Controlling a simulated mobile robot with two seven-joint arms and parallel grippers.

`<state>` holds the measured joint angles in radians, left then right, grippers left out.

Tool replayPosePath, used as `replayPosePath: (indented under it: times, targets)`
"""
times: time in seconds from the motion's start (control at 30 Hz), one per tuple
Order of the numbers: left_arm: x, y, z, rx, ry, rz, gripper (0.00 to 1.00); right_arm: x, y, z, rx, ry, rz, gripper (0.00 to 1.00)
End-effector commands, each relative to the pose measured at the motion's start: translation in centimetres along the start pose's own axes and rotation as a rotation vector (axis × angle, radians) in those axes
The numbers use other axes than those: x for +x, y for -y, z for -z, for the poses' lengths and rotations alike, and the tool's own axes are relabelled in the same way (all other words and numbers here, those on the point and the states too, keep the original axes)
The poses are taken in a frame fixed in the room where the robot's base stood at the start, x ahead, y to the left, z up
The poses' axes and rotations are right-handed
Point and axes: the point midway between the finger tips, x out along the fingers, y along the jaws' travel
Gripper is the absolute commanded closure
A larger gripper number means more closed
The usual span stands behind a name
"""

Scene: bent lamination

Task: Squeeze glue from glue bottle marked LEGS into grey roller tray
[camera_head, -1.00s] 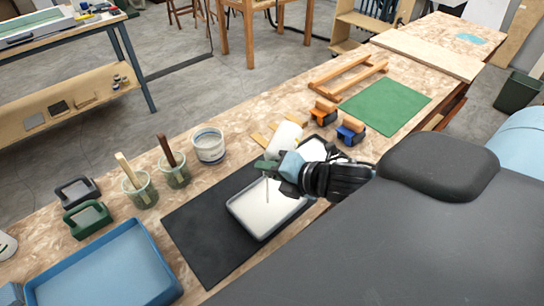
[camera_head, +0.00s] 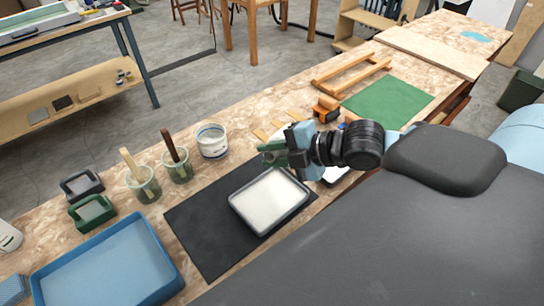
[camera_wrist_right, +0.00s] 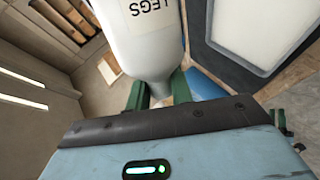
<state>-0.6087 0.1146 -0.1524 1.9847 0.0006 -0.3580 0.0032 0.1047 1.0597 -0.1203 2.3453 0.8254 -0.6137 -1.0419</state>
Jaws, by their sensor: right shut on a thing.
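The grey roller tray (camera_head: 233,207) lies on a black mat, with a white layer over its floor. My right gripper (camera_head: 272,152) is above the tray's far edge in the head view. In the right wrist view its green fingers (camera_wrist_right: 160,92) are shut on the narrow end of the white glue bottle (camera_wrist_right: 143,35), whose label reads LEGS. The tray also shows in the right wrist view (camera_wrist_right: 213,42), to the right of the bottle. The bottle is mostly hidden by the gripper in the head view. My left gripper is in neither view.
Two brush jars (camera_head: 144,186) and a white tub (camera_head: 212,140) stand left of the black mat (camera_head: 198,235). A blue tray (camera_head: 110,265) is at the front left. An orange-handled tool (camera_head: 326,108) and a green mat (camera_head: 388,104) lie to the right.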

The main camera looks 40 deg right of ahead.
Motion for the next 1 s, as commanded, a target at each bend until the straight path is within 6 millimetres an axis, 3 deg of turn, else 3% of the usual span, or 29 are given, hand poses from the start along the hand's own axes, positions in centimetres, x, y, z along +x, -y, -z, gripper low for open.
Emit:
replayPosePath:
  times: [0.73, 1.0]
  targets:
    - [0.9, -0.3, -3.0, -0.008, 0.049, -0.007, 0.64, -0.9, -1.8, 1.1, 0.566, -0.305, -0.003, 1.00]
    - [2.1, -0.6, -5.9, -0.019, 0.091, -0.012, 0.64, -0.8, -1.6, 1.6, 0.889, -0.480, -0.003, 1.00]
